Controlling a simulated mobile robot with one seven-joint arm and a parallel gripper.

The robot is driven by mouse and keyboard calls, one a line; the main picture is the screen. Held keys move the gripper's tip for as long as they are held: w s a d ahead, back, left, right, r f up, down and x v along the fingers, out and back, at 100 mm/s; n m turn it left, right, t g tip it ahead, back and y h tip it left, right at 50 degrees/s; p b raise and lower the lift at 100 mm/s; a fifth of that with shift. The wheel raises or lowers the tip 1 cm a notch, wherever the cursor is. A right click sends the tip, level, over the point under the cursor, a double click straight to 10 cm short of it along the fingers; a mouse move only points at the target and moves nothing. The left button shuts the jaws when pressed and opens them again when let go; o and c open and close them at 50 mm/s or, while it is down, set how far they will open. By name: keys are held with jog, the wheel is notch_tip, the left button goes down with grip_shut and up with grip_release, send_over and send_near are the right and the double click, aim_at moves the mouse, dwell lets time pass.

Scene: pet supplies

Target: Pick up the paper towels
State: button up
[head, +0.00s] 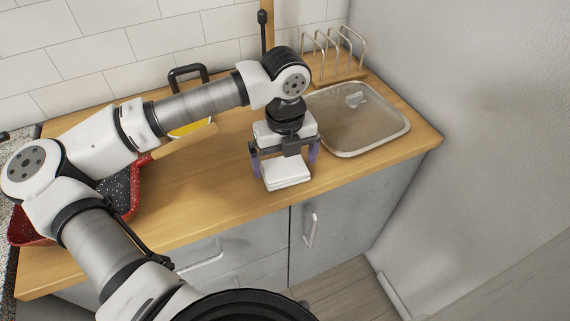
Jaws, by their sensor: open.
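The paper towels (287,175) appear as a small white folded stack on the wooden counter (225,190), near its front edge. My gripper (285,165) points down over the stack from behind. Its fingers are spread, one on the left and one on the right of the white stack. I cannot tell whether either finger touches it. The gripper body hides the back part of the stack.
A clear lidded tray (358,120) lies to the right, with a wire rack (335,55) behind it. A red speckled pan (120,195) is at the left, partly behind my arm. A yellow item (190,129) lies behind my arm. The wall closes off the right.

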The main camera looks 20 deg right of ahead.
aim_at(285, 166)
jog(key=shift+f, duration=0.65)
jog(key=c, duration=0.8)
jog(key=shift+o, duration=0.2)
jog(key=shift+r, duration=0.1)
notch_tip(285, 166, up, 20)
jog(key=b, duration=0.3)
